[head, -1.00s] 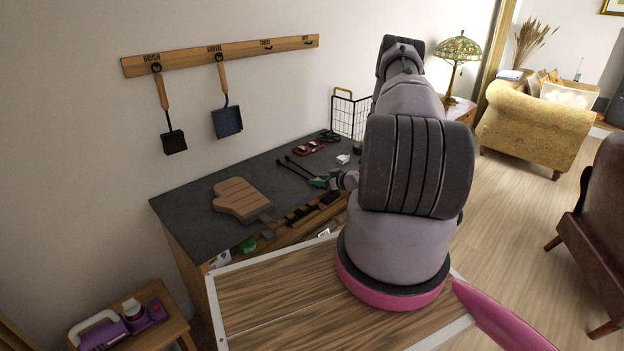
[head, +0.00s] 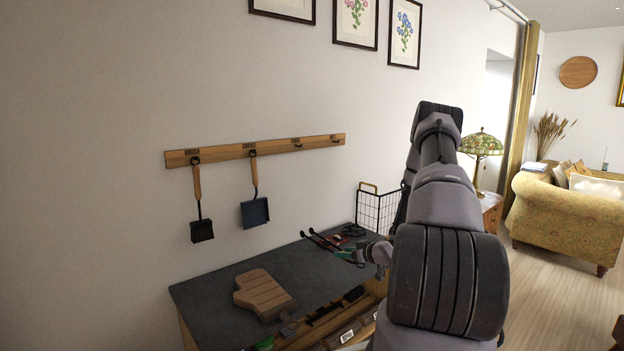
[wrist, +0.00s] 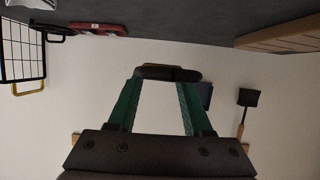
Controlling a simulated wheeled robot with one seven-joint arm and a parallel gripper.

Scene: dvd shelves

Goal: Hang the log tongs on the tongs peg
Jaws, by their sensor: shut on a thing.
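The dark log tongs (head: 322,241) have two long thin arms that point left and away, above the dark counter. My gripper (head: 345,256) has green fingers and is shut on the tongs near their right end. In the wrist view the held tongs show end-on as a dark bar (wrist: 168,73) between the green fingertips. The wooden rail (head: 222,152) on the wall carries labelled pegs. The tongs peg (head: 297,146) is the third from the left and is bare. It is up and left of my gripper in the head view.
A brush (head: 200,215) and a shovel (head: 254,200) hang on the left pegs. The mitt peg (head: 336,141) is bare. A brown mitt (head: 264,294) lies on the counter (head: 215,290). A red object (head: 338,241) and a black wire rack (head: 376,210) are behind the tongs.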

